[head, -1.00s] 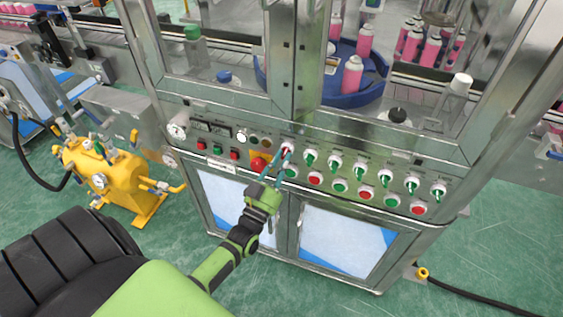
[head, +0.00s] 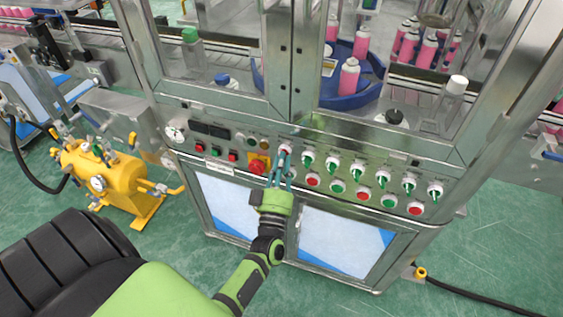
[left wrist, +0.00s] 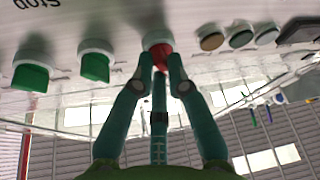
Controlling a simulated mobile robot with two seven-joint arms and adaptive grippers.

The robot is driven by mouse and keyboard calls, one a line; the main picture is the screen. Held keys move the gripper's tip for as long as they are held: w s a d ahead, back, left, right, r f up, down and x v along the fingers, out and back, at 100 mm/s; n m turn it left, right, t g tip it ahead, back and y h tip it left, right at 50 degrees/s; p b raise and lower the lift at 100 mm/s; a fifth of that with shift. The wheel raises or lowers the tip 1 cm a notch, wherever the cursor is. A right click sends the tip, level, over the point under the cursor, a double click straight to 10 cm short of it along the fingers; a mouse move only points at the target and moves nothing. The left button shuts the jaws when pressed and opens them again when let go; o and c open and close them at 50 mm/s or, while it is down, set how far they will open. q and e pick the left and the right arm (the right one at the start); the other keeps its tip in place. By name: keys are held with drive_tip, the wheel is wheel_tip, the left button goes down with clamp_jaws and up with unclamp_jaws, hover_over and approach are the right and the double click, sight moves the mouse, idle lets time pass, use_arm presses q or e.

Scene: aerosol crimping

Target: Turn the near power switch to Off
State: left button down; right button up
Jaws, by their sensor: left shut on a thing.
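The near power switch (left wrist: 161,58) is a red knob on a white round base at the left end of the upper knob row. In the left wrist view its red handle sits between the two teal fingertips of my left gripper (left wrist: 159,75), which is shut on it. In the head view my left gripper (head: 284,163) reaches up to the panel from below, and its fingers hide much of the switch. The switch's exact angle is hard to read. My right gripper is not in view.
Several green-handled knobs (head: 332,165) continue the row to the right. Red and green push buttons (head: 312,180) lie below. A red emergency button (head: 257,167) on a yellow plate is close left of my fingers. Two small dark displays (head: 208,129) sit further left.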

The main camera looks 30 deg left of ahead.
use_arm(q)
drive_tip(key=shift+n+y, duration=0.3)
drive_tip(key=shift+n, duration=0.2)
drive_tip(key=c, duration=1.2)
unclamp_jaws()
drive_tip(key=v, duration=1.2)
drive_tip(key=shift+s+r, duration=0.1)
drive_tip(key=shift+r, duration=0.05)
